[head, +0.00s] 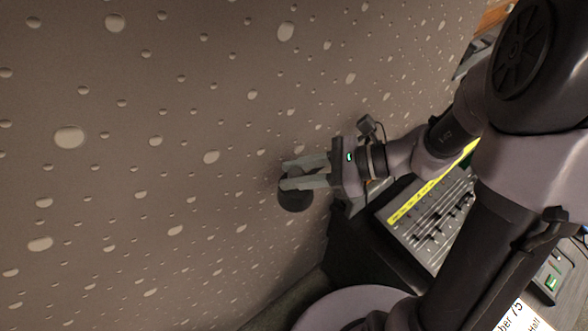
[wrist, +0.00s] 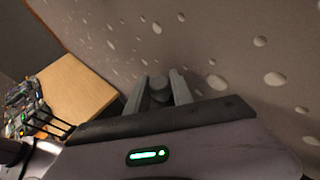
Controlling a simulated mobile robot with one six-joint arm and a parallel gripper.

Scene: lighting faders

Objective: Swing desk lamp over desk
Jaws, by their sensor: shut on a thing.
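My gripper (head: 304,172) reaches to the left, near the speckled wall. It is shut on a dark rounded piece (head: 296,197), which looks like the head of the desk lamp. Part of this piece hangs below the fingers in the head view. In the wrist view my gripper (wrist: 159,80) has the dark round piece (wrist: 159,88) between its two grey fingers. The rest of the lamp, its arm and base, cannot be made out. The desk (head: 375,240) edge is right of and below the gripper.
A fader console (head: 432,222) with a yellow strip stands on the desk, partly behind my arm. A printed sheet (head: 522,318) lies at the lower right. The wrist view shows a wooden surface (wrist: 75,88) and a cluttered dark object (wrist: 28,108) at left. The speckled wall (head: 150,190) fills the left.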

